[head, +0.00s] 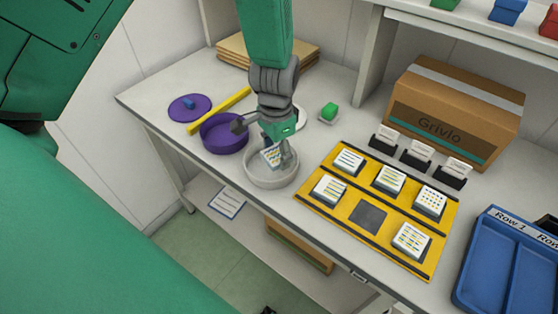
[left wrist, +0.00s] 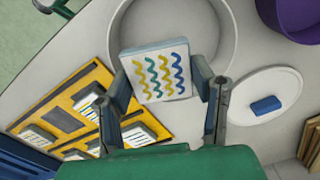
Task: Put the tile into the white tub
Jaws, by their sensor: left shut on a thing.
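The tile (head: 271,157) is a white square block with wavy yellow and blue lines; in the left wrist view it shows face-on (left wrist: 157,70). My left gripper (head: 284,155) is shut on it, with one finger on each side (left wrist: 162,92). The white tub (head: 271,181) is a shallow round dish directly under the gripper in the head view. In the left wrist view its rim (left wrist: 231,45) curves behind the tile. The tile is tilted in the head view, over or within the tub's opening; its exact height is hard to tell. My right gripper is not in view.
A purple tub (head: 222,141) stands just left of the white tub. A yellow board (head: 330,205) with several patterned tiles and a bare dark square (head: 368,215) lies to the right. A white disc with a blue block (left wrist: 265,104) is close by. A cardboard box (head: 455,115) stands behind.

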